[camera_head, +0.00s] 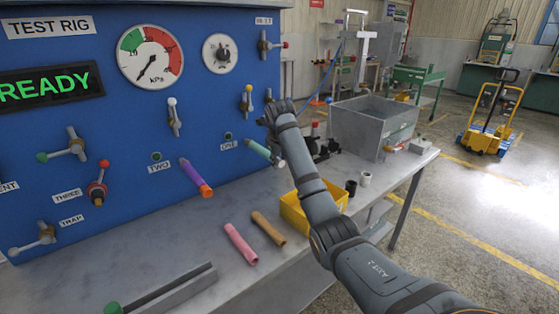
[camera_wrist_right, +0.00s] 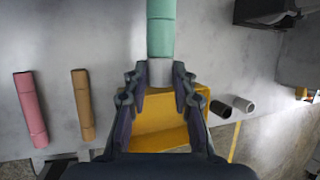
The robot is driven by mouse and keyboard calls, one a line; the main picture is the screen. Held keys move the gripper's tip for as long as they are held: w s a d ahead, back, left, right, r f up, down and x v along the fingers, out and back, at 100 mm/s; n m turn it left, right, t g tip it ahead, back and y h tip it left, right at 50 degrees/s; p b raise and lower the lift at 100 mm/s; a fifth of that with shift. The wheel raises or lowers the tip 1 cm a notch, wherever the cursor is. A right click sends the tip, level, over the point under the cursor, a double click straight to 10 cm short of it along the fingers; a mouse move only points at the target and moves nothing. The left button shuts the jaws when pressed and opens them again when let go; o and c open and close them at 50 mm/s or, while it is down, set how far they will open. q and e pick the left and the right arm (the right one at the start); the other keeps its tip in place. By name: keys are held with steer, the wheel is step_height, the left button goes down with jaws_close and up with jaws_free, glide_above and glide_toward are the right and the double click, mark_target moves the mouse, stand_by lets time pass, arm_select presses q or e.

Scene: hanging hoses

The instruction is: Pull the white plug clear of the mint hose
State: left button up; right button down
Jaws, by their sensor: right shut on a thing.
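The mint hose (camera_head: 258,149) sticks out of the blue panel at the label ONE. In the right wrist view the mint hose (camera_wrist_right: 160,28) comes down from the top, and the white plug (camera_wrist_right: 159,72) sits at its lower end. No gap shows between them; how deep the plug sits cannot be told. My right gripper (camera_wrist_right: 158,78) is shut on the white plug, one finger on each side. In the head view my right forearm hides most of the gripper and the plug. My left gripper is not in view.
A yellow bin (camera_head: 291,212) stands on the bench below, partly behind my right arm. A pink hose (camera_head: 241,244) and a tan hose (camera_head: 268,229) lie left of it. A purple hose (camera_head: 195,178) hangs at TWO.

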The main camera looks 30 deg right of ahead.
steer(key=shift+s, duration=0.65)
stand_by(0.3)
steer(key=s, duration=0.1)
steer(key=s+b, duration=0.1)
steer(key=s, duration=0.1)
steer(key=s+b, duration=0.1)
steer(key=shift+s+d, duration=0.25)
stand_by(0.5)
steer(key=s+r+p, duration=0.3)
steer(key=shift+d+p, duration=0.1)
steer(key=shift+p, duration=0.3)
stand_by(0.4)
